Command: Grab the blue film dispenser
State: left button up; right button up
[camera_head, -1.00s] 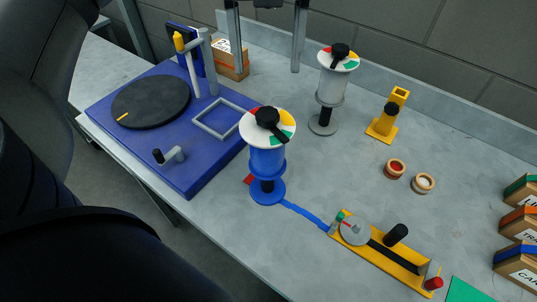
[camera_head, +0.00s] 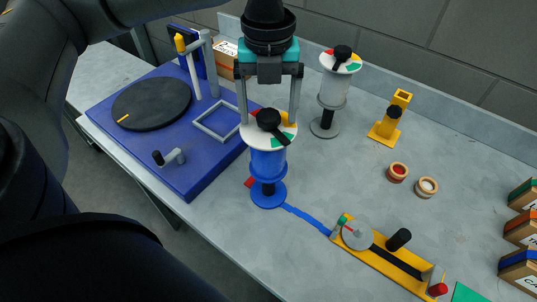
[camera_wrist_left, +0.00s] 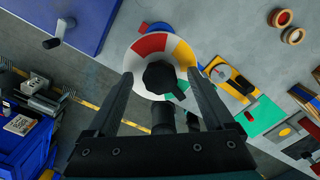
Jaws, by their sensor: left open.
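The blue film dispenser (camera_head: 268,163) stands upright on the table, with a blue roll, a blue base and a white disc on top with coloured sectors and a black knob. A blue film strip (camera_head: 308,219) runs from its base toward the yellow fixture. My left gripper (camera_head: 268,118) points down over it, open, with one finger on each side of the disc. In the left wrist view the disc (camera_wrist_left: 142,50) and knob lie between the open fingers (camera_wrist_left: 160,76). I cannot tell whether the fingers touch it. My right gripper is not in view.
A blue turntable machine (camera_head: 190,160) stands to the left. A similar white dispenser (camera_head: 334,90) stands behind to the right. A yellow fixture (camera_head: 385,262) lies front right, near two small rings (camera_head: 397,172). Boxes (camera_head: 520,268) line the right edge.

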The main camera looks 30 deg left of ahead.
pick_arm(q)
grip_shut()
dwell(0.6)
jog(key=shift+r, duration=0.1)
